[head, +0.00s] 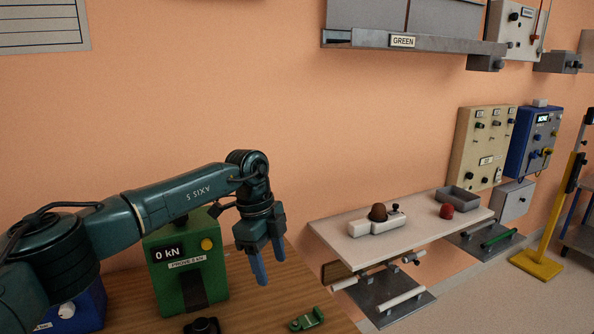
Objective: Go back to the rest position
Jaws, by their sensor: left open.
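My left gripper (268,262) hangs from the green-teal arm coming in from the left. Its two blue-tipped fingers point down, apart, with nothing between them. It is in front of the wall, just right of a green box with a "0 kN" display (184,262), over the right part of the wooden table (255,308). My right gripper does not show.
A small green part (307,319) and a black part (202,326) lie at the table's front. To the right, a pale bench (342,239) holds a white device with a brown ball (378,212), a red ball (446,211) and a grey tray (464,199). A yellow stand (538,264) is farther right.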

